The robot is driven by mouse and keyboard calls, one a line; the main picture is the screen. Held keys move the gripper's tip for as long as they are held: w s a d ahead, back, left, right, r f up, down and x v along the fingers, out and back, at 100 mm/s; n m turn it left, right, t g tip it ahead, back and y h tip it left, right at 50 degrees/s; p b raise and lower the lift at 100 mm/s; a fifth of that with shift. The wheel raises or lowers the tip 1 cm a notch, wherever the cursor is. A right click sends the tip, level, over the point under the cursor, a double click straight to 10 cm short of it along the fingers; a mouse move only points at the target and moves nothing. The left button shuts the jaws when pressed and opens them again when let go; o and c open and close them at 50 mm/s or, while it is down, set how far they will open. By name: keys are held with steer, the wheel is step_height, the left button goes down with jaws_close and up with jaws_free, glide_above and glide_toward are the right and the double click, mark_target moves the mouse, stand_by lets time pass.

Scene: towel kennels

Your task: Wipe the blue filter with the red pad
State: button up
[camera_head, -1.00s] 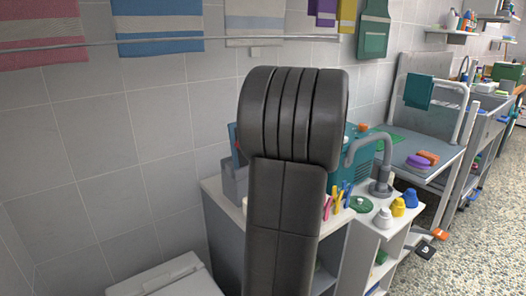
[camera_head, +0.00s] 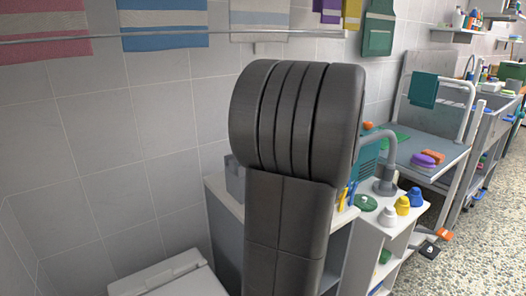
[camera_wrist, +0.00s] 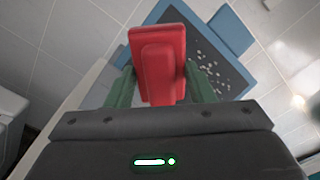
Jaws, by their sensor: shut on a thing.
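My gripper (camera_wrist: 160,84) is shut on the red pad (camera_wrist: 157,52), which sits between its two green fingers in the wrist view. The blue filter (camera_wrist: 177,12) lies beyond the pad, a blue frame around a dark grey panel with scattered pale specks. The pad overlaps the left part of the filter in this view. I cannot tell whether pad and filter touch. In the head view my arm hides the gripper, the pad and the filter.
A grey tap (camera_head: 386,160) and several bottles, one of them yellow (camera_head: 402,205), stand on the white counter right of my arm. Towels, including a blue one (camera_head: 164,27), hang from a wall rail. A white lidded box (camera_head: 165,280) stands low at the left.

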steer(key=shift+s+d, duration=0.2)
steer(key=shift+s, duration=0.15)
steer(key=shift+d, duration=0.1)
steer(key=v, duration=0.3)
steer(key=shift+r, duration=0.1)
stand_by(0.6)
